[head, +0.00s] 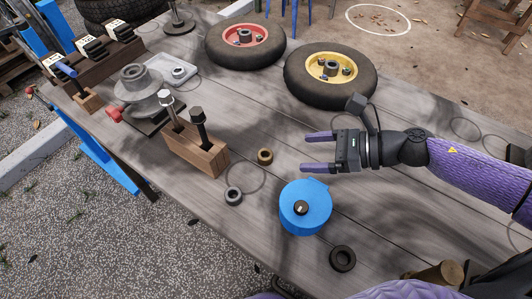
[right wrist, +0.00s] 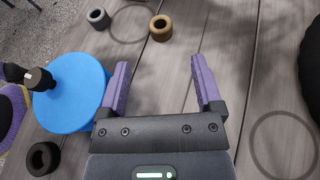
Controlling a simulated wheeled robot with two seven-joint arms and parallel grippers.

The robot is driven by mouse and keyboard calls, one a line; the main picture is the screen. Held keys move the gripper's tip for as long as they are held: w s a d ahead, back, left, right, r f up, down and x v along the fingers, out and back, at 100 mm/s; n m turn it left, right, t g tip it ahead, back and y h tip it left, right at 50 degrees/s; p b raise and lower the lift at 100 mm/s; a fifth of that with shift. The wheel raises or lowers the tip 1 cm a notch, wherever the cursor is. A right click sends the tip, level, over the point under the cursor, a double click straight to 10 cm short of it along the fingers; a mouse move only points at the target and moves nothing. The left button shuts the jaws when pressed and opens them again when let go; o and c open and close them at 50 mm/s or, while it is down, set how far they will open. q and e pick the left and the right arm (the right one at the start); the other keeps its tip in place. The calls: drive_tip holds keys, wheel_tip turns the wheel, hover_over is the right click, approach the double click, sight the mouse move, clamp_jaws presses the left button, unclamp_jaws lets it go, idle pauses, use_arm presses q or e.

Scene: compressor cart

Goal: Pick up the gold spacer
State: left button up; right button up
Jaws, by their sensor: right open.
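The gold spacer (head: 265,156) is a small brown-gold ring lying on the grey wooden table, right of the wooden block with upright tools. In the right wrist view it shows near the top (right wrist: 161,28), ahead of the fingertips. My right gripper (head: 304,152) has purple fingers, open and empty, pointing left in the head view. It is to the right of the gold spacer and apart from it; in the right wrist view the fingers (right wrist: 161,75) are spread with bare table between them.
A blue round container (head: 305,209) stands close to my right gripper. A grey ring (head: 233,196) and a black ring (head: 342,258) lie nearby. A wooden tool block (head: 196,150) stands left of the spacer. Wheels with yellow (head: 331,68) and red (head: 245,38) hubs lie behind.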

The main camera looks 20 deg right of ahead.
sight(261, 155)
drive_tip(key=b+x, duration=0.1)
drive_tip(key=x, duration=0.8)
drive_tip(key=shift+a, duration=0.1)
clamp_jaws()
